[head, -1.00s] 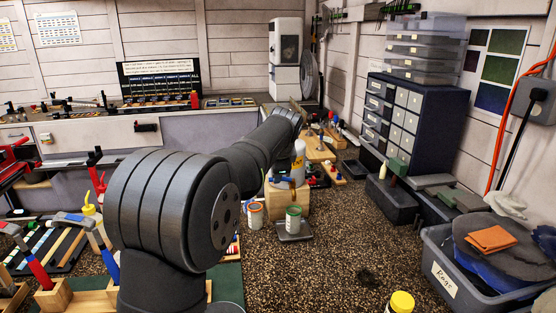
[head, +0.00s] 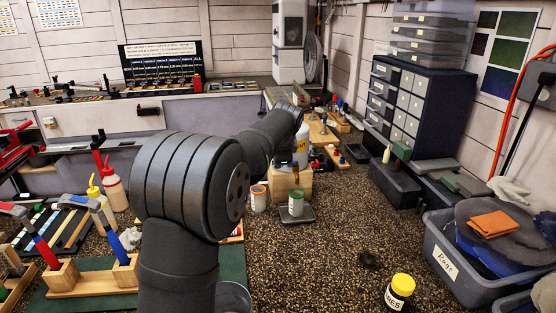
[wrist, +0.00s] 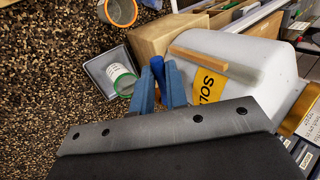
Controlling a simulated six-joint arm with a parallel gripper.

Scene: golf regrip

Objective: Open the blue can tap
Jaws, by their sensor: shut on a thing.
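The white can (wrist: 235,50) with a yellow label lies across the right half of the wrist view. It also shows in the head view (head: 302,145), standing at a wooden block (head: 292,184), partly behind my arm. The blue tap (wrist: 158,70) is between the two blue fingers of my gripper (wrist: 159,80), and the gripper is shut on it. The tap's spout and inner parts are hidden by the fingers. In the head view my gripper is hidden behind my own arm.
A green-rimmed tin (wrist: 122,79) stands on a grey square tray (wrist: 107,66) close to the tap. An orange-rimmed tin (wrist: 119,11) stands farther off.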

